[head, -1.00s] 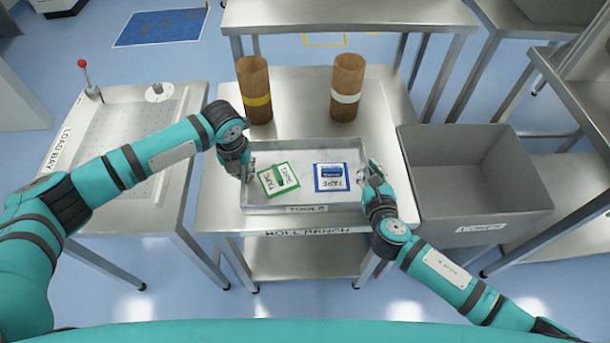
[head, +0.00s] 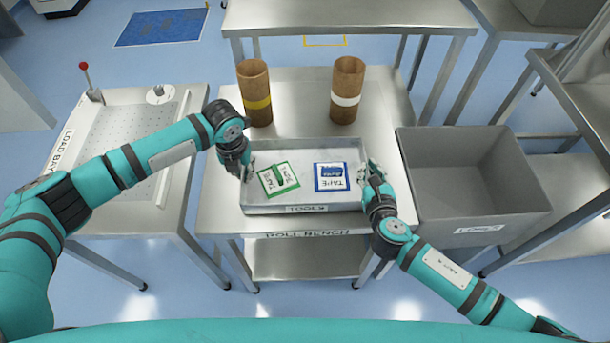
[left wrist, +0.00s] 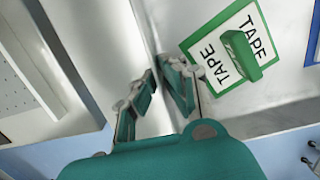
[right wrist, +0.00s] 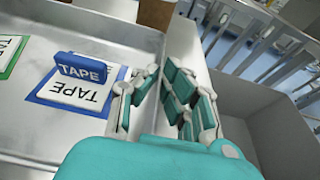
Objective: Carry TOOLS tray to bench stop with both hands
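The TOOLS tray (head: 262,207) is a shallow grey metal tray at the front of the roll bench (head: 225,207). I cannot tell whether it rests on the bench or is just off it. In it lie a green-bordered TAPE card with a green block (head: 280,180) and a blue-bordered one with a blue block (head: 332,172). My left gripper (left wrist: 160,75) is shut on the tray's left wall, one finger on each side. My right gripper (right wrist: 160,72) is shut on the right wall in the same way. The bench stop is not identifiable.
Two brown rolls, one with a yellow band (head: 257,104) and one with a white band (head: 346,100), stand behind the tray. A grey bin (head: 480,215) is close on the right. The load bay table (head: 130,220) stands left. Bare bench lies between the rolls.

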